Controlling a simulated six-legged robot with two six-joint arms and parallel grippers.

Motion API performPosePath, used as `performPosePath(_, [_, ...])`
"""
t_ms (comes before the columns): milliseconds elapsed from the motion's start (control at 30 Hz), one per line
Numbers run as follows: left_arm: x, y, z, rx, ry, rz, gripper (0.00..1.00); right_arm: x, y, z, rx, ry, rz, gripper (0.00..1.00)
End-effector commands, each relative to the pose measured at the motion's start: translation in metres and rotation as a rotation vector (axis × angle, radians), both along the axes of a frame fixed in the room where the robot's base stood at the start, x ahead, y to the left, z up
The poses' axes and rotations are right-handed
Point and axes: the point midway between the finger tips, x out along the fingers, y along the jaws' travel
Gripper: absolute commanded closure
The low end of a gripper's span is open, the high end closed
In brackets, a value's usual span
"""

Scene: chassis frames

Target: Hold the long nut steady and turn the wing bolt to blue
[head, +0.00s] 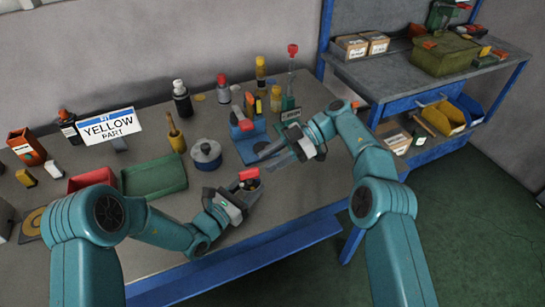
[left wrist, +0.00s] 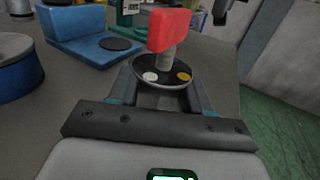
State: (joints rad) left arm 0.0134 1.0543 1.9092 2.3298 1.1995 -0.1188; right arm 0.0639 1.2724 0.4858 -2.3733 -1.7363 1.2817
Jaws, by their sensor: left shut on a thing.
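The wing bolt has a red flat head (head: 249,174) and stands upright just above my left gripper (head: 250,189). In the left wrist view its red head (left wrist: 170,30) sits on a grey shank over a dark round disc (left wrist: 160,91) with a white and a yellow dot. No blue dot shows there. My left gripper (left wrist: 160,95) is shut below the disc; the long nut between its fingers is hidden. My right gripper (head: 264,161) is behind the bolt in the head view, its fingers apart and empty, pointing left.
A blue angled stand (head: 248,140) is behind the grippers; it also shows in the left wrist view (left wrist: 85,40). A lidded pot (head: 206,155), green tray (head: 154,177) and red bin (head: 92,179) stand left. A sign (head: 107,127) reads "YELLOW PART". Bottles line the back.

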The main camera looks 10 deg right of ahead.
Motion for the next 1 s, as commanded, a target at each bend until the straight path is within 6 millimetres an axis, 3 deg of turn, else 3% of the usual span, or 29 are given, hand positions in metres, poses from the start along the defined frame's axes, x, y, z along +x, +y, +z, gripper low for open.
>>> performPosePath(433, [0.0, 0.0, 0.001, -0.001, -0.002, 0.001, 0.94, 0.001, -0.004, 0.001, -0.001, 0.001, 0.0, 0.61])
performPosePath(467, [0.0, 0.0, 0.001, -0.001, -0.002, 0.001, 0.45, 0.001, -0.004, 0.001, -0.001, 0.001, 0.0, 0.61])
performPosePath(533, [0.0, 0.0, 0.001, -0.001, -0.002, 0.001, 0.23, 0.001, -0.004, 0.001, -0.001, 0.001, 0.0, 0.61])
performPosePath(833, [0.0, 0.001, 0.0, 0.0, 0.0, 0.001, 0.22, 0.001, -0.003, 0.001, -0.001, 0.001, 0.0, 0.61])
performPosePath(1000, [-0.014, 0.016, 0.0, 0.0, 0.003, 0.004, 0.22, 0.001, -0.003, 0.001, -0.001, 0.001, 0.0, 0.61])
